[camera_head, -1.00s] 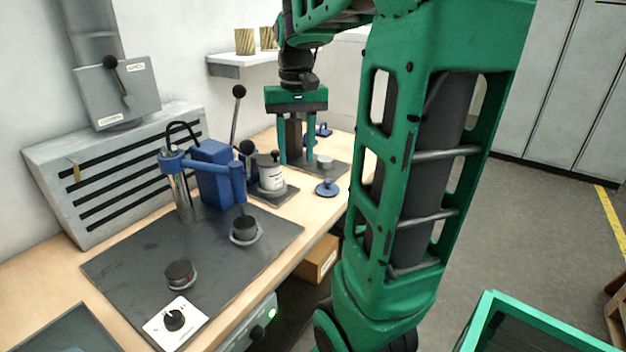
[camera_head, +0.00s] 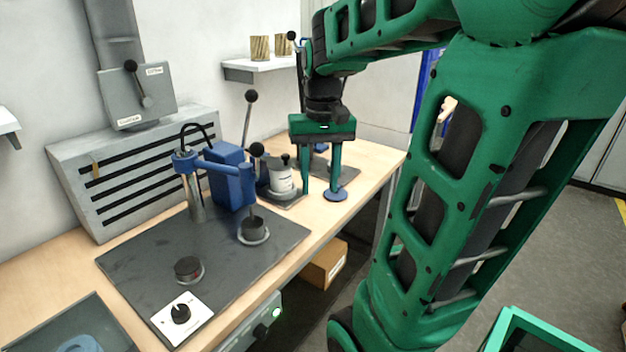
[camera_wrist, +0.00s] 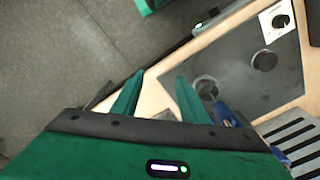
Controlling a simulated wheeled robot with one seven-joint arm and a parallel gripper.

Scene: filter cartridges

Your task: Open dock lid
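My gripper (camera_head: 320,188) is open and empty, fingers pointing down near the bench's front edge, right of the white canister. In the wrist view its two fingers (camera_wrist: 160,80) stand apart with only bench and floor between them. The blue dock-like fixture (camera_head: 228,180) stands on the dark mat, with a swing arm over a round black-topped seat (camera_head: 253,230). A second black round cap (camera_head: 188,270) sits nearer on the mat. The wrist view shows the seat (camera_wrist: 207,87) and the cap (camera_wrist: 265,60). I cannot tell which part is the dock lid.
Levers with black balls (camera_head: 250,97) rise behind. A white knob plate (camera_head: 181,313) lies in front. The dark mat (camera_head: 140,258) has free room.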

